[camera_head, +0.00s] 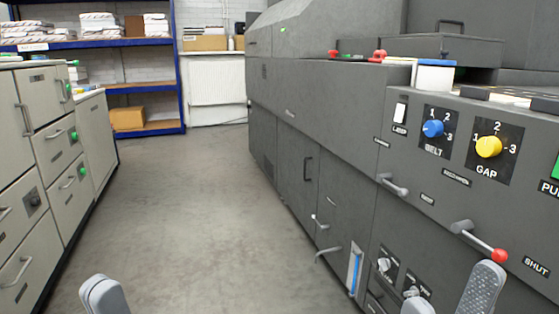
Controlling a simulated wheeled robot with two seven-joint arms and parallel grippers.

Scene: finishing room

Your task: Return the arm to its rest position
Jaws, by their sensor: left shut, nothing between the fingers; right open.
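My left gripper (105,295) shows at the bottom left edge, with only its grey fingertips in view, closed together and empty over the floor. My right gripper (450,297) is at the bottom right, its two grey fingers apart and nothing seen between them. It shows in front of the dark grey machine (340,190), below a lever with a red knob (499,255). I cannot tell how far the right fingers are from the machine front. The rest of both arms is out of view.
The machine panel carries a blue BELT knob (433,129), a yellow GAP knob (488,146) and protruding handles. Grey cabinets (50,150) stand at left. Blue shelving (180,70) is at the back. The floor (190,210) between is clear.

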